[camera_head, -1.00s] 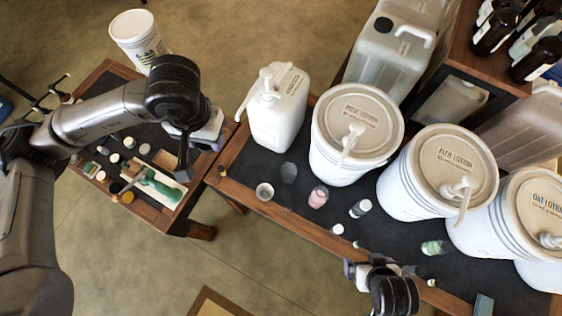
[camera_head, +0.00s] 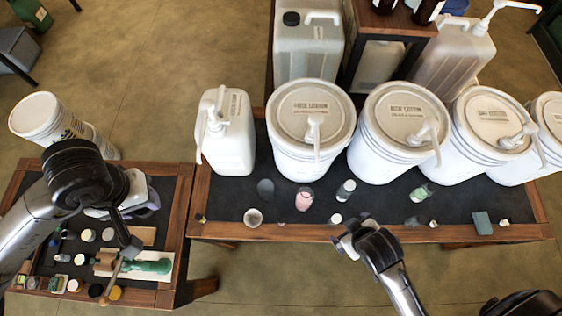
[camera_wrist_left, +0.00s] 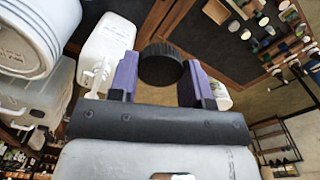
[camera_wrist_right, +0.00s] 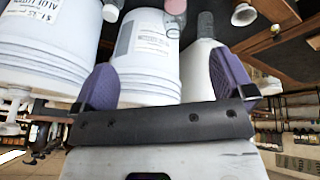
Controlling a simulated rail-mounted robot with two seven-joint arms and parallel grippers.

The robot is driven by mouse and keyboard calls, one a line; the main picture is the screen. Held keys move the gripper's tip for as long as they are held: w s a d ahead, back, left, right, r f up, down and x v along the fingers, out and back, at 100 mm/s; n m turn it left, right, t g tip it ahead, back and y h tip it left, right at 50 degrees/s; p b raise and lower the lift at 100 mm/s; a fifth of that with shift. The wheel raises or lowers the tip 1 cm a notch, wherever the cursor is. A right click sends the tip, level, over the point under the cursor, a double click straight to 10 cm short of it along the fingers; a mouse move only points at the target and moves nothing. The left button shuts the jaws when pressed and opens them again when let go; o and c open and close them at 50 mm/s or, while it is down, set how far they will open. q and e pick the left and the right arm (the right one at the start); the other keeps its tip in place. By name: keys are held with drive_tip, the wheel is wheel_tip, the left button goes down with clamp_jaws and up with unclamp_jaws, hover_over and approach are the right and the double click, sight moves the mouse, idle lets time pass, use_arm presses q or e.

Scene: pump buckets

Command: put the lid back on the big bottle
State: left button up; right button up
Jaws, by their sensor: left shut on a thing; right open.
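My left gripper (camera_head: 148,203) is above the small side table at left. In the left wrist view it is shut on a round black lid (camera_wrist_left: 161,64) held between its purple fingers; the lid is hard to make out in the head view. My right gripper (camera_head: 350,232) is open and empty at the front edge of the long table. On that table stand a pink bottle (camera_head: 304,200), a clear bottle with a white label (camera_head: 346,190), a green bottle (camera_head: 420,193) and a dark grey bottle (camera_head: 266,190). I cannot tell which is the big bottle.
A white pump jug (camera_head: 228,140) and several white lotion buckets (camera_head: 312,130) line the long table. A large translucent jug (camera_head: 308,55) with a black cap stands behind. The side table (camera_head: 172,185) holds several small jars and a wooden tool.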

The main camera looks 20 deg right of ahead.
drive_tip(key=w+d+f+n+t+h+b, duration=0.35)
drive_tip(key=w+f+n+b, duration=0.2)
drive_tip(key=f+b, duration=0.25)
drive_tip(key=n+t+y+b, duration=0.3)
drive_tip(key=n+t+b, duration=0.7)
drive_tip(key=n+b, duration=1.1)
approach(309, 198)
drive_tip(key=w+d+r+n+p, duration=0.1)
drive_tip(key=w+d+n+p, duration=0.1)
drive_tip(key=w+n+p, duration=0.25)
use_arm(q)
drive_tip(key=w+a+f+n, duration=0.1)
drive_tip(key=a+f+n, duration=0.1)
drive_tip(key=f, duration=1.5)
drive_tip(key=w+a+f+n+b, duration=0.1)
drive_tip(key=a+f, duration=0.3)
drive_tip(key=f, duration=1.3)
drive_tip(key=shift+w+a+f+n, duration=0.35)
drive_tip(key=shift+w+n, duration=0.2)
drive_tip(key=shift+n, duration=0.35)
use_arm(e)
drive_tip(key=shift+a+f+n+y, duration=0.4)
drive_tip(key=shift+a+n+y, duration=0.15)
drive_tip(key=shift+a+n, duration=0.3)
